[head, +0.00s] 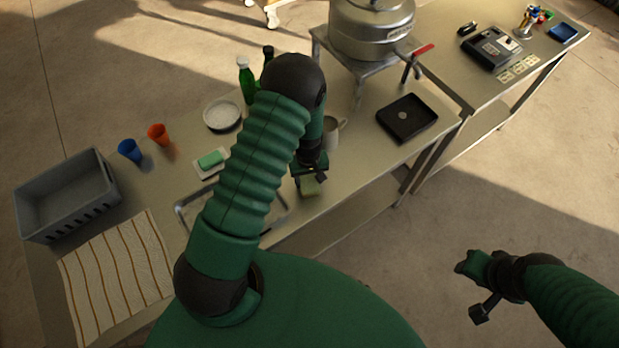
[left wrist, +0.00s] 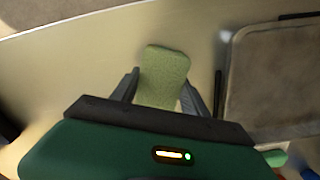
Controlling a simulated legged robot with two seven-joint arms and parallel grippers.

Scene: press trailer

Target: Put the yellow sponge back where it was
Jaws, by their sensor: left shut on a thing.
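The yellow sponge (head: 309,187) looks yellow-green and is held in my left gripper (head: 308,176) at the front part of the table, right of the metal tray. In the left wrist view the sponge (left wrist: 162,75) sticks out between the two fingers of my left gripper (left wrist: 160,92), which is shut on it. I cannot tell whether the sponge touches the tabletop. A green sponge (head: 211,159) lies on a small white dish to the left.
A metal tray (head: 184,222), partly hidden by my arm, lies on the table. A mug (head: 334,130), white bowl (head: 222,114), green bottle (head: 246,80), blue cup (head: 129,150), orange cup (head: 158,134), grey crate (head: 65,200) and black tray (head: 407,118) stand around.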

